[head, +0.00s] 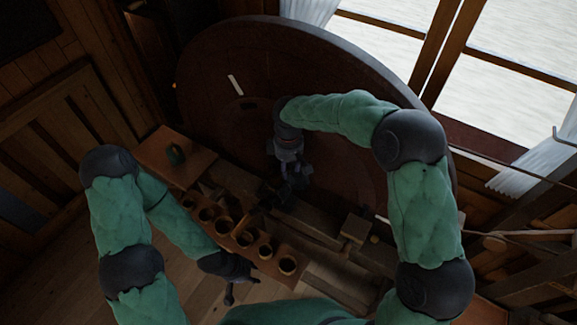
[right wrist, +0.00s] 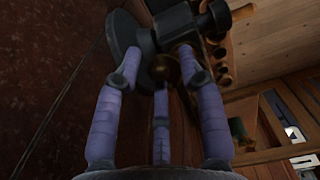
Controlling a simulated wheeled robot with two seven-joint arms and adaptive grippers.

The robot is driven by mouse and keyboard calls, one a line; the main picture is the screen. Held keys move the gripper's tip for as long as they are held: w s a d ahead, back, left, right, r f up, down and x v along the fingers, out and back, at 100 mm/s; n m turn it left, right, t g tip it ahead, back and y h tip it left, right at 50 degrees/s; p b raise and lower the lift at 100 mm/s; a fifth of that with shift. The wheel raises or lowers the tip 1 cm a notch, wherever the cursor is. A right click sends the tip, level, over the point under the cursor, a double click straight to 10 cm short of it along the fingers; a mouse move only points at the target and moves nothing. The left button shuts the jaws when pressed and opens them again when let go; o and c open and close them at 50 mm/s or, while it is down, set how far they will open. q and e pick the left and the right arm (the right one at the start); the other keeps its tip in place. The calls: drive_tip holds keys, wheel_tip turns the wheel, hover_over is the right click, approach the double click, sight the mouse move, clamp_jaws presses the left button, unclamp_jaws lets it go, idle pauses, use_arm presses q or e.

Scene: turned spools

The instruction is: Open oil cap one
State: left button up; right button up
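In the right wrist view, the three purple fingers of my right gripper (right wrist: 163,72) are spread apart. Their tips are around or just in front of a dark metal fitting (right wrist: 178,22) with a small brass-coloured round part (right wrist: 166,69) between them. Whether they touch it is unclear, and I cannot tell which part is oil cap one. In the head view my right gripper (head: 290,182) points down at the dark machine in front of the big disc, its fingertips lost in shadow. My left gripper (head: 232,283) hangs low beside the rack, too dark and small to read.
A large dark round disc (head: 225,60) stands behind the machine. A wooden rack with several round cups (head: 265,251) runs between my arms. Windows (head: 495,95) are at right. Wooden floor (head: 110,250) is open at lower left.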

sight(289, 168)
wheel_tip(289, 168, up, 12)
idle(0.6)
drive_tip(key=shift+f, duration=0.1)
